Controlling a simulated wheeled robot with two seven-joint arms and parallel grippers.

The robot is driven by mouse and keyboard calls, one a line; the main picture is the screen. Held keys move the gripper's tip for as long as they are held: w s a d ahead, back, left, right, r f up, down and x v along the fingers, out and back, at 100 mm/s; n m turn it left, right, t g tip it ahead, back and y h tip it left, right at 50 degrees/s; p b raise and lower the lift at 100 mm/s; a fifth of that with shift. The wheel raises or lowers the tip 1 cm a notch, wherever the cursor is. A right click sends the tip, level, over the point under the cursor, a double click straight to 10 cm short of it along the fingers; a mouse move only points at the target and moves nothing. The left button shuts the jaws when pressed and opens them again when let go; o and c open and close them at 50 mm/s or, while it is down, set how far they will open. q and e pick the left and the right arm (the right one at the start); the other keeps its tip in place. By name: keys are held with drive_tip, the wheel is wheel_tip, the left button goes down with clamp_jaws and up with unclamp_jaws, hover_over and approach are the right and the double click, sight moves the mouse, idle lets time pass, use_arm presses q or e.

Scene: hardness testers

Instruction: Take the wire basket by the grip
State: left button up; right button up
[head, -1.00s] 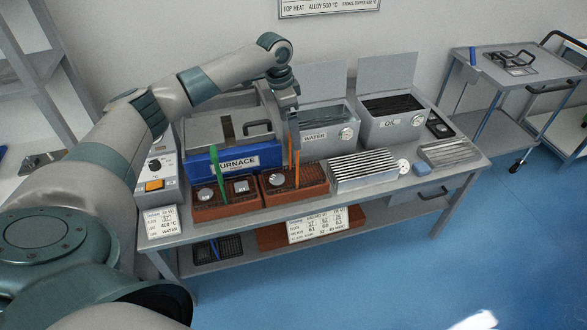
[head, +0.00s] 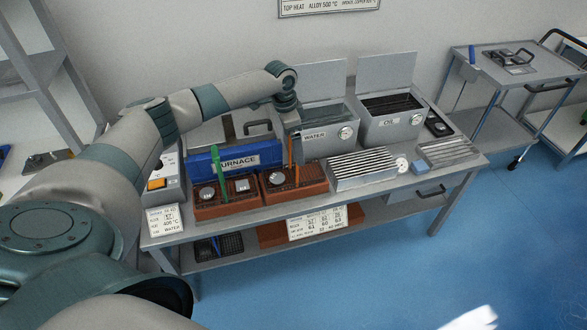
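Two dark wire baskets sit on red-brown blocks at the front of the bench. The left wire basket (head: 207,197) has an upright green grip (head: 218,173) and holds pale discs. The right wire basket (head: 294,181) has an upright orange grip (head: 291,152) and a pale disc. A third dark mesh basket (head: 231,244) with a blue grip (head: 216,245) lies on the lower shelf. My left gripper (head: 291,128) points down just above or at the top of the orange grip. Its fingers are too small to tell whether they are open or touching it. My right gripper is out of view.
The blue-fronted furnace (head: 237,160) stands behind the baskets. The open-lidded water tank (head: 326,143) and oil tank (head: 393,127) stand close to the gripper. A ribbed metal rack (head: 362,168) lies to the right. A trolley (head: 520,70) stands farther right.

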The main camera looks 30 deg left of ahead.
use_arm(q)
drive_tip(key=f, duration=0.2)
drive_tip(key=f+p, duration=0.1)
drive_tip(key=f, duration=0.1)
drive_tip(key=shift+w+d, duration=0.2)
drive_tip(key=shift+w, duration=0.1)
drive_tip(key=shift+r, duration=0.1)
drive_tip(key=shift+w, duration=0.1)
drive_tip(key=c, duration=1.8)
drive_tip(key=shift+r, duration=0.15)
drive_tip(key=shift+c, duration=0.2)
